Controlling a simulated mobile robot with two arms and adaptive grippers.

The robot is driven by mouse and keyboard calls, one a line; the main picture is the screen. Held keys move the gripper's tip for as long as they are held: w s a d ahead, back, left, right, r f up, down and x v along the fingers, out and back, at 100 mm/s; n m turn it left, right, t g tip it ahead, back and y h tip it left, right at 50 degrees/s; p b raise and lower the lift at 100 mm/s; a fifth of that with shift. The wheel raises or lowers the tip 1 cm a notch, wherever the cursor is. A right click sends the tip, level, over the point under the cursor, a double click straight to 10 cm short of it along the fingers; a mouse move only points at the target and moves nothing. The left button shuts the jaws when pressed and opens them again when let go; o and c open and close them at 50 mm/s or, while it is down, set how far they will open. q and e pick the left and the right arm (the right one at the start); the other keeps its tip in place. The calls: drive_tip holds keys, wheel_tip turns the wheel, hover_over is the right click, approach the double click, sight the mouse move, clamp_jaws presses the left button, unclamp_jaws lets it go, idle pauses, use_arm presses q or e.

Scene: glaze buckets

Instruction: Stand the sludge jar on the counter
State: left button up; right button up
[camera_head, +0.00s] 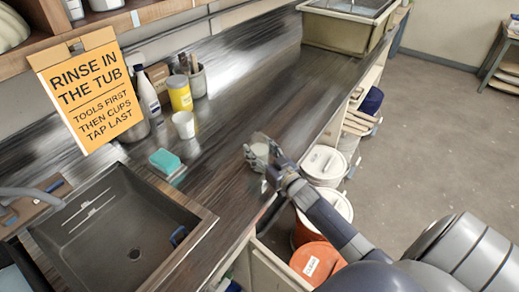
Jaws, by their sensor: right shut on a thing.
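My right gripper (258,148) is over the front part of the dark wood-grain counter (275,90), near its right edge. It is shut on a small pale jar (259,158), which looks like the sludge jar. The fingers and wrist hide part of the jar. It looks roughly upright, but I cannot tell whether its base touches the counter. My left gripper is not in view.
A sink (105,225) is at lower left. A white cup (184,125), yellow tin (180,94), white bottle (148,97) and teal sponge (164,161) stand left of the gripper. Lidded buckets (323,165) sit below the counter edge. The counter beyond is clear.

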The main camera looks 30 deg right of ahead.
drive_tip(key=shift+r, duration=0.1)
drive_tip(key=o, duration=1.4)
drive_tip(key=shift+f, duration=0.2)
drive_tip(key=shift+r, duration=0.1)
drive_tip(key=s+b, duration=0.2)
drive_tip(key=s, duration=1)
